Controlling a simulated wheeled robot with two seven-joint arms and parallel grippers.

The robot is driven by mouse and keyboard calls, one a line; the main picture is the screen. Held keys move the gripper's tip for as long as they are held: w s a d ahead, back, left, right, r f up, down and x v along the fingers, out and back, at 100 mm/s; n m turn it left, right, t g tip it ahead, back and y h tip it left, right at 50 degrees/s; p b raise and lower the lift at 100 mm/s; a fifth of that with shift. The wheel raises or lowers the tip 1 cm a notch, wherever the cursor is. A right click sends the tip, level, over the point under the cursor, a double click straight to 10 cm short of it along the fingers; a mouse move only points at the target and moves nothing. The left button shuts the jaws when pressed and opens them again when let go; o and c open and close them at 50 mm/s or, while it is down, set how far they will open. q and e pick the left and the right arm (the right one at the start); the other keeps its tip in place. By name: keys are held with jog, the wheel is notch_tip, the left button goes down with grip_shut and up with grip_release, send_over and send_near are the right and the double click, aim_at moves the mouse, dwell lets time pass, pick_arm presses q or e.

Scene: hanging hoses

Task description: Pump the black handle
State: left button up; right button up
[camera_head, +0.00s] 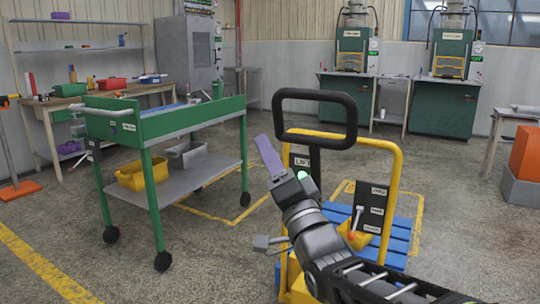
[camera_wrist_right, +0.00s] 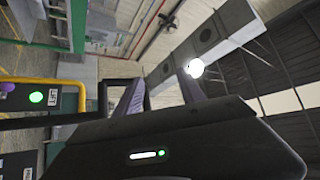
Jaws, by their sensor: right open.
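The black handle (camera_head: 313,95) is a thick rounded loop above the yellow frame (camera_head: 396,190) of a lift cart, in the head view. My right gripper (camera_head: 266,152), with purple fingers, is left of and below the loop. It appears apart from the handle, though depth is hard to judge. In the right wrist view the two fingers of my right gripper (camera_wrist_right: 160,80) are spread with nothing between them. A dark bar, likely part of the handle (camera_wrist_right: 104,97), shows beside the left finger. My left gripper is out of view.
The cart has a blue slatted platform (camera_head: 400,238) and a black label panel (camera_head: 371,207). A green two-tier trolley (camera_head: 160,118) with a yellow bin (camera_head: 143,176) stands left. Green presses (camera_head: 445,108) stand at the back. Open floor lies between trolley and cart.

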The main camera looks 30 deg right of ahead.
jog(key=v, duration=0.7)
jog(key=shift+s, duration=0.2)
jog(key=shift+f, duration=0.1)
